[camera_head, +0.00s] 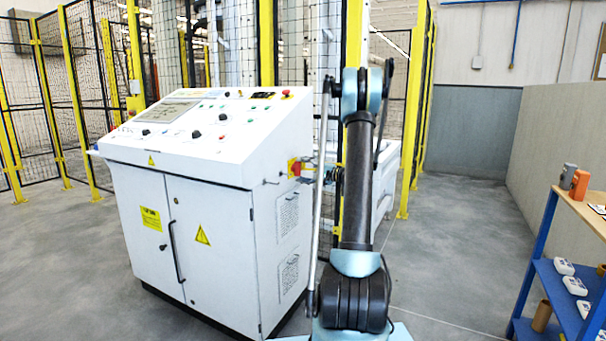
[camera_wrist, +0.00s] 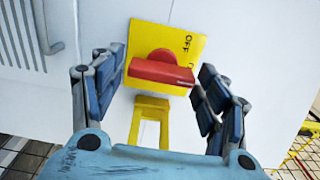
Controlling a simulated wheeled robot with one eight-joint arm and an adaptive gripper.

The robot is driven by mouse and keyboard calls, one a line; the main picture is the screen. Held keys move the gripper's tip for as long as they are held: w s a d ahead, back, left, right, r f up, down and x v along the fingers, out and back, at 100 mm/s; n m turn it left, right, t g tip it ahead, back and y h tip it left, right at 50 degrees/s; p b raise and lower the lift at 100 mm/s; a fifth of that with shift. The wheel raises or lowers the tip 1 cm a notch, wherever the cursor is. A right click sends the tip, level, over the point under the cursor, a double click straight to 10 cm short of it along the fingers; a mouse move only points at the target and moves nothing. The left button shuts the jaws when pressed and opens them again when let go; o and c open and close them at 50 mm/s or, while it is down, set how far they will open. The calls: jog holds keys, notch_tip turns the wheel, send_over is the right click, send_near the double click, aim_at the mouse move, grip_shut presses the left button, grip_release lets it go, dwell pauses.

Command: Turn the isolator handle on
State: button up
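The isolator handle (camera_wrist: 160,72) is a red bar on a round red hub, set on a yellow plate (camera_wrist: 142,38). In the wrist view the bar lies nearly level, its right end tilted slightly down. "OFF" is printed at the plate's upper right. In the head view the red isolator handle (camera_head: 295,168) is on the right side of the white cabinet. My gripper (camera_wrist: 160,82) is open, with one blue finger left and one right of the handle. The right fingers are close to the bar's right end; contact cannot be told. My arm partly hides the gripper in the head view.
A yellow bracket (camera_wrist: 150,118) sits below the handle in the wrist view. The white control cabinet (camera_head: 185,230) has a sloped panel with buttons. Yellow-framed mesh fencing stands behind. A blue shelf (camera_head: 538,255) is at right. Open grey floor lies between.

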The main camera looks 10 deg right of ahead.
jog(key=v, duration=1.2)
